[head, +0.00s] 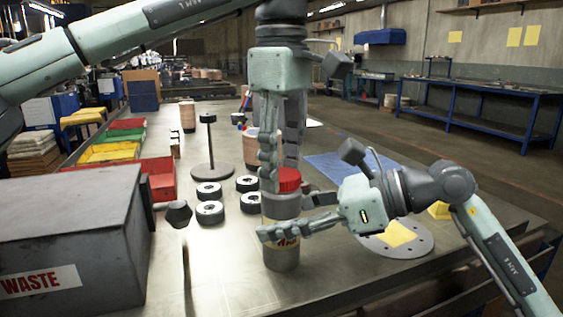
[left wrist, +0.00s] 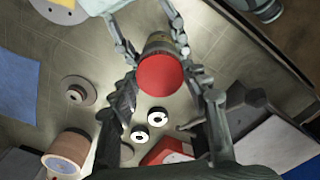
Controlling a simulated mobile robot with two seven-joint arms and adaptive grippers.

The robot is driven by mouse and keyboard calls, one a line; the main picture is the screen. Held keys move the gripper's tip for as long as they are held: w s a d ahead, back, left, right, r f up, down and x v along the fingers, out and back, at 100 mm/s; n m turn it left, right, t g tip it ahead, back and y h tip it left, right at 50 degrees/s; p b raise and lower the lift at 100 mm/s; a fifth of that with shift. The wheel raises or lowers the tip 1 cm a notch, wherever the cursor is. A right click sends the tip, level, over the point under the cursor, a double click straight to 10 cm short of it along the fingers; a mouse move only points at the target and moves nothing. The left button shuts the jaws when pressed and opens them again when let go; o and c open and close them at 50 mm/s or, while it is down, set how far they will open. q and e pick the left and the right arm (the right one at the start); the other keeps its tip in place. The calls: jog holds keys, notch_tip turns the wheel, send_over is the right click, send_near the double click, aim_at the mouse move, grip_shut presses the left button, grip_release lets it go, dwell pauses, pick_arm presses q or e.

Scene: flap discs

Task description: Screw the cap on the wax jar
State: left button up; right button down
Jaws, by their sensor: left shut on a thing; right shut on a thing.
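The grey wax jar (head: 282,258), with a partly hidden label, stands upright near the middle of the table. My right gripper (head: 283,230) is shut around its body from the right. The red cap (head: 288,179) sits on top of the jar; I cannot tell how far it is threaded. My left gripper (head: 277,172) points down from above and is shut on the cap. In the left wrist view, the cap (left wrist: 160,76) lies between the left fingertips, with a strip of the jar (left wrist: 160,42) behind it. The right fingers show there too, beside the jar.
Several black and white flap discs (head: 210,212) lie left of the jar, near a dark stand (head: 212,171). A grey waste bin (head: 70,235) fills the left front. Red, yellow and green trays (head: 160,178) stand behind it. A round plate (head: 397,240) lies at right.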

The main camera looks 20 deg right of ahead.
pick_arm(q)
jog(key=shift+m, duration=0.5)
jog(key=o, duration=1.4)
jog(key=shift+c, duration=0.2)
notch_tip(320, 180, up, 12)
pick_arm(e)
jog(key=c, duration=0.6)
grip_release()
